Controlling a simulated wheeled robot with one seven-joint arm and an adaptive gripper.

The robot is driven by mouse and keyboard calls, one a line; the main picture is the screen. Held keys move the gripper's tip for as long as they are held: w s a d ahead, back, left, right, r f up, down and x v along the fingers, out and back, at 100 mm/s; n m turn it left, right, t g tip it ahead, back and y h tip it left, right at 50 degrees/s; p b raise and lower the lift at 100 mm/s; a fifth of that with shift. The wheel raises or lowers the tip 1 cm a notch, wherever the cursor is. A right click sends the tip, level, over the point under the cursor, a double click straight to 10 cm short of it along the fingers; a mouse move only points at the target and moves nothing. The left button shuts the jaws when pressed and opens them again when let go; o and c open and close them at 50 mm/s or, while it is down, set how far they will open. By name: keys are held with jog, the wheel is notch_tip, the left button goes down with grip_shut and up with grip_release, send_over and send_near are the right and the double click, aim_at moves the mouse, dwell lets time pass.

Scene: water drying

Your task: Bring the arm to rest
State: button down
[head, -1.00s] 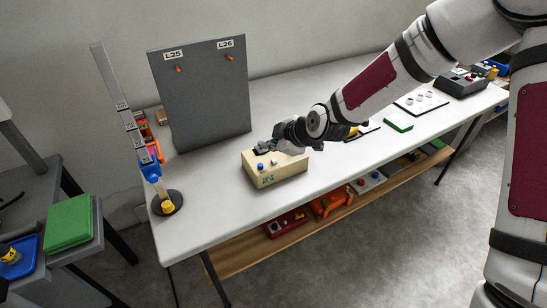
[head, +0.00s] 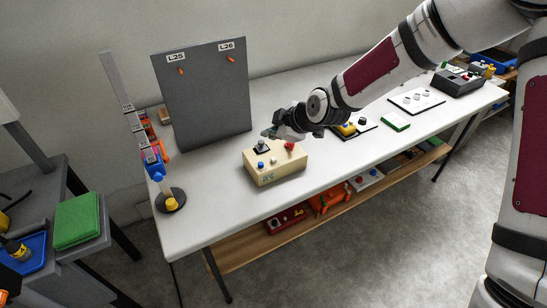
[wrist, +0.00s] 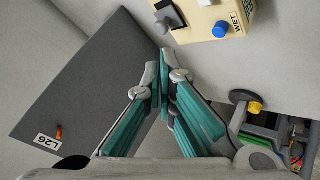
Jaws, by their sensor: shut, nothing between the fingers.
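My gripper (head: 272,132) is shut and empty. In the head view it hangs just above and behind the beige control box (head: 275,166), apart from it as far as I can see. The box carries a dark switch, a blue button and a red knob on top. In the wrist view my gripper (wrist: 164,75) has its teal-padded fingers together, with the beige box (wrist: 205,22) beyond the fingertips, its blue button and "WET" label showing. My arm reaches in from the upper right.
A grey panel (head: 202,90) labelled L25 and L26 stands upright on the white table (head: 220,215), left of my gripper. A post with blue and orange parts (head: 150,150) stands at the table's left end. A green block (head: 395,121) and other devices lie to the right.

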jog(key=s+d+r+m+g+h+p, duration=0.15)
jog(key=s+d+r+m+h, duration=0.55)
jog(key=s+d+r, duration=1)
jog(key=s+d+r+m, duration=0.1)
jog(key=s+d+m, duration=0.1)
jog(key=s, duration=0.4)
jog(key=s+d+r+m+p, duration=0.1)
jog(key=s+d+r+m, duration=0.1)
jog(key=s+m, duration=0.3)
jog(key=s+d+r+m, duration=0.2)
jog(key=s+d+m, duration=0.2)
jog(key=s, duration=0.5)
jog(key=shift+g+p, duration=0.35)
jog(key=shift+p, duration=0.05)
jog(key=shift+s+d, duration=0.1)
